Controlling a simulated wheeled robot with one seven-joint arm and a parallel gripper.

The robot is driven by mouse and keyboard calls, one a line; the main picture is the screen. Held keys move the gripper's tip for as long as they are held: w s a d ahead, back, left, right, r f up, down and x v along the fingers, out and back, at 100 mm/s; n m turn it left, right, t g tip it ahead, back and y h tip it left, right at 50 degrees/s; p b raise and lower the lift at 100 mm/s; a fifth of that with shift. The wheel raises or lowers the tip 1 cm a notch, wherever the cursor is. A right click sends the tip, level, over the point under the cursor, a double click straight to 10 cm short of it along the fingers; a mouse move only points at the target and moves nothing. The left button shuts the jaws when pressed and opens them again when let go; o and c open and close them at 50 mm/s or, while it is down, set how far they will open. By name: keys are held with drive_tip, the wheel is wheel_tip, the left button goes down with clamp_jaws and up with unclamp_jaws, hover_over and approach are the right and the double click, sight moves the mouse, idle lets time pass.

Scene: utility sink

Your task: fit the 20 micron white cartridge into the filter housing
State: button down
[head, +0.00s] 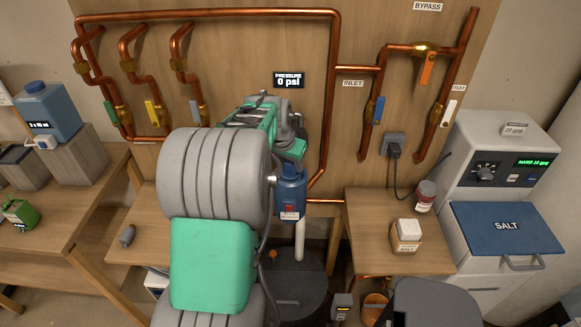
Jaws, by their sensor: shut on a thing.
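A blue filter head (290,188) with a red and white label stands in front of the board, beside the copper pipe. It appears to be the top of the filter housing. A slim white cylinder (300,240) shows upright directly below it and looks like the white cartridge. I cannot read a micron mark on it, or tell whether it touches the head. My arm reaches from the lower middle up to the blue head and covers much of this area. My gripper's fingers are hidden, so their hold on anything does not show.
A pressure display (289,79) reads 0 psi. A salt unit (505,225) stands at far right. Copper pipes with coloured valve handles line the board (230,60).

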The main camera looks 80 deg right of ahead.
drive_tip(key=c, duration=0.8)
unclamp_jaws()
drive_tip(key=shift+c, duration=0.2)
drive_tip(key=shift+r, duration=0.15)
drive_tip(key=s+b+v, duration=0.1)
drive_tip(key=b+v, duration=0.2)
drive_tip(key=v, duration=0.9)
drive_tip(key=w+a+n+t, duration=0.1)
drive_tip(key=w+a+n, duration=0.2)
drive_tip(key=w+a, duration=0.5)
drive_tip(key=w+a+n+t, duration=0.1)
drive_tip(key=w+a+n, duration=0.35)
drive_tip(key=w, duration=0.65)
drive_tip(key=w+a+f+n+t+y, duration=0.1)
drive_tip(key=w+a+f+n, duration=0.15)
drive_tip(key=a, duration=0.65)
drive_tip(key=w+a+f+n+t+y, duration=0.1)
drive_tip(key=w+a+n, duration=0.15)
drive_tip(key=a, duration=0.55)
drive_tip(key=w+a+f+n+t+y, duration=0.15)
drive_tip(key=a+n, duration=0.25)
drive_tip(key=a, duration=0.5)
drive_tip(key=s+a+f+n, duration=0.1)
drive_tip(key=a+n, duration=0.1)
drive_tip(key=a, duration=0.3)
drive_tip(key=s+a+f+n+y, duration=0.1)
drive_tip(key=a+n, duration=0.1)
drive_tip(key=a, duration=0.3)
drive_tip(key=shift+a+f, duration=0.35)
